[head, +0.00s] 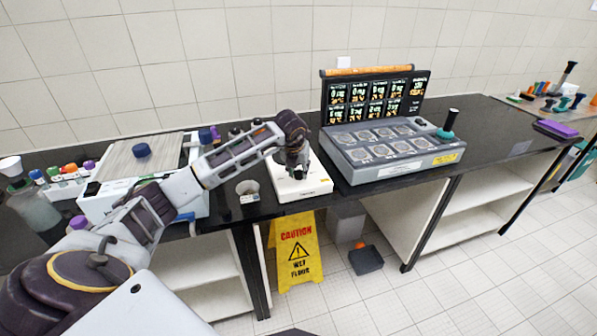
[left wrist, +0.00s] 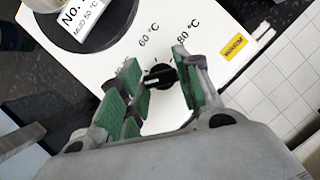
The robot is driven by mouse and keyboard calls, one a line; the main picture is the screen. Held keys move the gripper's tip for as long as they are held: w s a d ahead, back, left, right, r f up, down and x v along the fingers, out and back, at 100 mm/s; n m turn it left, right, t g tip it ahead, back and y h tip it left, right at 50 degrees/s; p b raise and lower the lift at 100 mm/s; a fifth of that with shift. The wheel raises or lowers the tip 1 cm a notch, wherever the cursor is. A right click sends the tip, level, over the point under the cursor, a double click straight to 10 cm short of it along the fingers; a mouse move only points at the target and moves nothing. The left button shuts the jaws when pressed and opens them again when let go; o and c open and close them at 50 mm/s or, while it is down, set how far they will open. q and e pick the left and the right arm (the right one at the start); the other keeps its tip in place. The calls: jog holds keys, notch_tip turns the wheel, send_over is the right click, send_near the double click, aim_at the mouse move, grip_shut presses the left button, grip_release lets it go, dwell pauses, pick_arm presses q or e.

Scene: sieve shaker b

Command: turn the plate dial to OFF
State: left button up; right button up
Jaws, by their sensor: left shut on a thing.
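The white hot plate (head: 308,187) stands on the black bench in the middle of the head view. My left gripper (head: 295,172) reaches down over it and hides its dial there. In the left wrist view the black plate dial (left wrist: 163,75) sits between the green-padded fingers of my left gripper (left wrist: 160,88), which is shut on it. A white mark on the dial points to the left of that picture, toward a label mostly hidden by a finger. The 60 °C and 80 °C labels are readable beyond the dial. My right gripper is not in view.
A small cup (head: 248,191) stands left of the plate. A grey console (head: 385,153) with a display panel (head: 377,97) is close on the right. A white machine (head: 115,196) is at the left. A yellow caution sign (head: 298,252) stands on the floor in front.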

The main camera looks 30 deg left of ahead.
pick_arm(q)
jog(key=shift+w+n+y+b, duration=0.1)
jog(key=shift+n+y+b, duration=0.25)
jog(key=shift+n, duration=0.65)
jog(key=shift+n+y, duration=0.25)
jog(key=shift+n, duration=0.15)
jog(key=shift+r+n, duration=0.1)
jog(key=shift+n, duration=0.4)
jog(key=o, duration=0.7)
jog(key=shift+o, duration=1.6)
jog(key=shift+v, duration=0.75)
jog(key=v, duration=1)
jog(key=shift+d+r, duration=0.2)
jog(key=shift+r, duration=0.05)
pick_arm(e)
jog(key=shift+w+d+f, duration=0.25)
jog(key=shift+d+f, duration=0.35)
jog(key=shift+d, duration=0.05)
pick_arm(q)
jog(key=shift+w, duration=0.15)
